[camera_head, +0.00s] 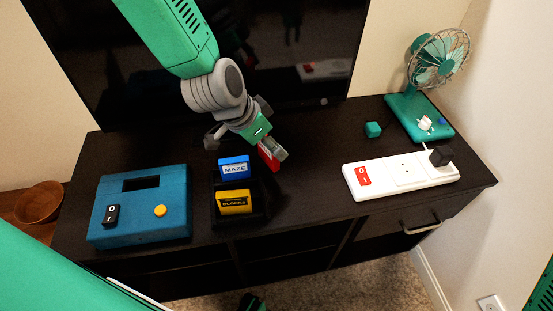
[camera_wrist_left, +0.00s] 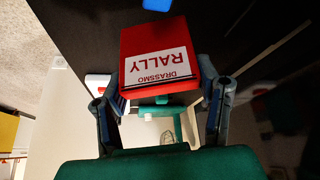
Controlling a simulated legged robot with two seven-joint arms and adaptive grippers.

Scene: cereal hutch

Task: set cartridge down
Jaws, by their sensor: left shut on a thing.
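My left gripper (camera_head: 268,148) is shut on a red cartridge (camera_head: 268,160), above the dark cabinet top and just right of the black cartridge rack (camera_head: 262,213). In the left wrist view the red cartridge (camera_wrist_left: 155,40) sits between the fingers of the left gripper (camera_wrist_left: 162,90), its white label reading "DRASSMO RALLY" upside down. A blue "MAZE" cartridge (camera_head: 234,168) and a yellow "BLOCKS" cartridge (camera_head: 235,203) stand in the rack. I cannot tell the gap below the red cartridge.
A blue console (camera_head: 140,220) with a dark slot, switch and yellow button stands left of the rack. A white power strip (camera_head: 400,177), small green cube (camera_head: 373,129) and green fan (camera_head: 420,115) are at right. A dark screen (camera_head: 300,60) stands behind. The cabinet top between rack and strip is clear.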

